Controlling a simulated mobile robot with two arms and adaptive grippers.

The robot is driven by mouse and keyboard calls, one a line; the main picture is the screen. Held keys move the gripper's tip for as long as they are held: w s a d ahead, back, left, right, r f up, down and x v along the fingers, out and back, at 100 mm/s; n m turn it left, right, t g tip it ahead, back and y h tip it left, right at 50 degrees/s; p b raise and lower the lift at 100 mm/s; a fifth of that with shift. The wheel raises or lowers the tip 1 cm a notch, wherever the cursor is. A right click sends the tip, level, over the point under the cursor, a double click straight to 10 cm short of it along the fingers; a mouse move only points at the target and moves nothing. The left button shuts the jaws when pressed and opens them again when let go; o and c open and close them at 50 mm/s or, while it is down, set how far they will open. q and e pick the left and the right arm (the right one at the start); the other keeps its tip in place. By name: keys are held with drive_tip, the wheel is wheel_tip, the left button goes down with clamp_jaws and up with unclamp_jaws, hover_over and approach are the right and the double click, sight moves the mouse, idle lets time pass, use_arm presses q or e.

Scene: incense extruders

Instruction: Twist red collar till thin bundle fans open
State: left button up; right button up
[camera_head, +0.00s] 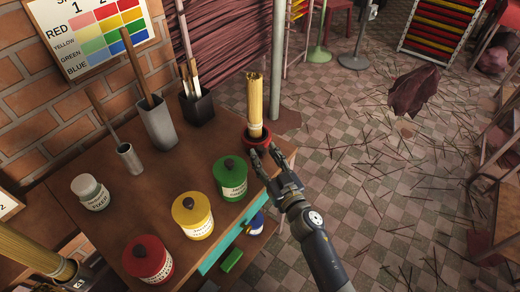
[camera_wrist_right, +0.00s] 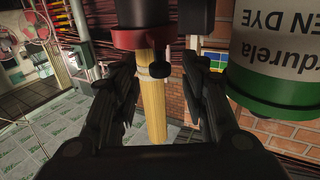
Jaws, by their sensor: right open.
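The red collar (camera_head: 257,140) sits near the right edge of the wooden table, at the foot of an upright straw-coloured bundle (camera_head: 255,100). The sticks stand close together in a narrow column. My right gripper (camera_head: 265,155) is open and empty beside the collar on its near side. In the right wrist view, the red collar (camera_wrist_right: 138,39) and the bundle (camera_wrist_right: 154,115) show between my two spread fingers (camera_wrist_right: 165,95). A small dark knob and a pale band show by the collar there. I cannot tell whether a finger touches the collar.
A green-lidded jar (camera_head: 230,175) stands close left of my right gripper, with yellow (camera_head: 192,212) and red (camera_head: 147,257) jars nearer. A grey holder (camera_head: 158,124) and a black holder (camera_head: 196,104) stand behind. The floor at right has scattered sticks.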

sight(262, 152)
drive_tip(key=shift+x, duration=1.7)
clamp_jaws()
